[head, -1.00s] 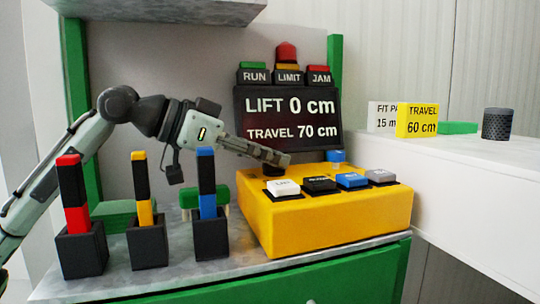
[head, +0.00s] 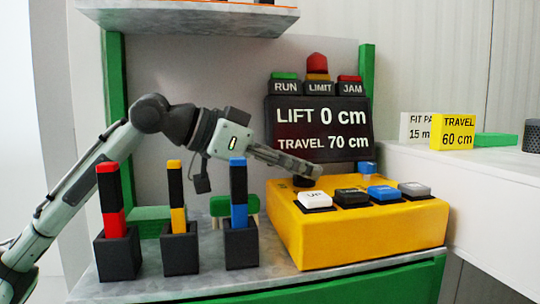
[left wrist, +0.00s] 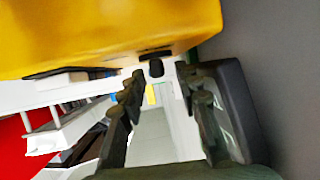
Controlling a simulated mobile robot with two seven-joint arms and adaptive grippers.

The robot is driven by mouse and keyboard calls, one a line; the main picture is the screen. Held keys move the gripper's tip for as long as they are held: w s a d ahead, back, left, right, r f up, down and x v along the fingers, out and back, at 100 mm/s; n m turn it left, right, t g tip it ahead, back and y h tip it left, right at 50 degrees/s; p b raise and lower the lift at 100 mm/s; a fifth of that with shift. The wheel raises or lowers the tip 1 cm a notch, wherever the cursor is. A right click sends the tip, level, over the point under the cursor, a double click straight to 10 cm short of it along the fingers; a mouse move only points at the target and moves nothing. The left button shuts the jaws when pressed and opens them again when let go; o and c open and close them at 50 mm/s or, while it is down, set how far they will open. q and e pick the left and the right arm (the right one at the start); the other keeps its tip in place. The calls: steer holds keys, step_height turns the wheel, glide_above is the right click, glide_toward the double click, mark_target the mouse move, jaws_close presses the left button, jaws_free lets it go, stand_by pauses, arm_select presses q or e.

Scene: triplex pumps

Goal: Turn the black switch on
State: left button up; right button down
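A yellow control box (head: 345,235) stands on the bench in the head view. A black switch (head: 351,198) is in its row of top switches, between a white switch (head: 315,200) and a blue switch (head: 384,193). A separate small black knob (head: 303,182) is at the box's back left, partly under my left gripper (head: 316,171). In the left wrist view, my left gripper (left wrist: 160,80) has its fingers apart, with a black knob-like part (left wrist: 156,66) of the yellow box (left wrist: 100,35) showing beyond the gap. Whether the fingers touch it is unclear. My right gripper is not seen.
Three dark holders with red, yellow and blue blocks, such as the blue one (head: 239,212), stand left of the box. A display (head: 320,128) reads LIFT 0 cm, TRAVEL 70 cm. A grey switch (head: 414,188) ends the row. A white counter (head: 480,185) is at right.

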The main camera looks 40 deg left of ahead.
arm_select(q)
steer(key=v, duration=1.1)
steer(key=shift+a, duration=0.15)
steer(key=shift+s, duration=0.1)
